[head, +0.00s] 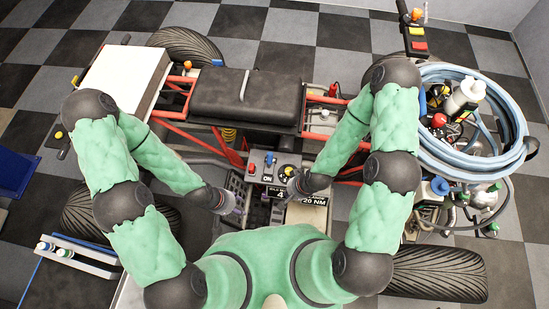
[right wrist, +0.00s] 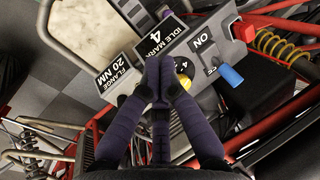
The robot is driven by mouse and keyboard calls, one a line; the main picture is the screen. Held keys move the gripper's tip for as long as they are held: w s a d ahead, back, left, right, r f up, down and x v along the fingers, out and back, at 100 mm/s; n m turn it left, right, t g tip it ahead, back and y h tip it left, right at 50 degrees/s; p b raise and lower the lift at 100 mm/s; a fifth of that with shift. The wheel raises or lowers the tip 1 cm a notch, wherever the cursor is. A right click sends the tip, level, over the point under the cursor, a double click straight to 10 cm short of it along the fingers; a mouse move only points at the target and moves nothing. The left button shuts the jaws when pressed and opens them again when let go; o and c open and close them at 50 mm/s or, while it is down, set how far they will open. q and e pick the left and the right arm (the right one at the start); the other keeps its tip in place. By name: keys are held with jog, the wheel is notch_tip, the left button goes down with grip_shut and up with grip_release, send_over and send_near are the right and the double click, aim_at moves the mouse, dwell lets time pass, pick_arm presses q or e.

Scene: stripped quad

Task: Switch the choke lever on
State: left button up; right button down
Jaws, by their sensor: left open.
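A grey control panel (head: 267,172) sits in the middle of the head view, with an ON label (head: 268,178). A blue lever (head: 269,158) stands on it, and it also shows beside the ON plate in the right wrist view (right wrist: 231,76). A red knob (head: 252,168) is left of it. I cannot read which control is marked choke. My right gripper (right wrist: 159,65) has its fingertips together beside a yellow and black dial (right wrist: 184,69), left of the blue lever in the wrist view. I cannot tell whether it touches the dial. My left gripper (head: 237,205) is open, left of the panel.
The black seat (head: 245,97) and red frame tubes (head: 185,133) lie beyond the panel. A coiled blue hose (head: 510,115) with bottles is at the right. A FLANGE 20 NM plate (right wrist: 118,72) is close to my right gripper. A white box (head: 120,78) is at the left.

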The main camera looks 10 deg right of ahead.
aim_at(270, 158)
jog(key=w+f+m+t+b, duration=0.1)
jog(key=w+f+m+t, duration=0.1)
jog(key=w, duration=0.1)
jog(key=w+f+m+t+b, duration=0.1)
jog(key=w+f+m+t, duration=0.1)
jog(key=w+m, duration=0.1)
jog(key=w+d+f+m+t+h+b, duration=0.1)
jog(key=w+f+m+t, duration=0.1)
jog(key=w, duration=0.3)
jog(key=shift+f+m, duration=0.25)
jog(key=shift+m, duration=0.35)
jog(key=m+t, duration=0.1)
jog(key=w+m+t+b, duration=0.1)
jog(key=m+h, duration=0.1)
jog(key=shift+w+d+f+t+b, duration=0.15)
jog(key=shift+w+f+t+b, duration=0.15)
jog(key=shift+t+b, duration=0.1)
jog(key=shift+r+m+t+b, duration=0.1)
jog(key=shift+m+t+b, duration=0.2)
jog(key=shift+m+t, duration=0.55)
jog(key=shift+d+r+m+t+h+b, duration=0.15)
jog(key=shift+m+t+h, duration=0.15)
jog(key=shift+m, duration=0.3)
jog(key=shift+r+m+t+h+b, duration=0.15)
jog(key=shift+m+t+h, duration=0.1)
jog(key=shift+m, duration=0.3)
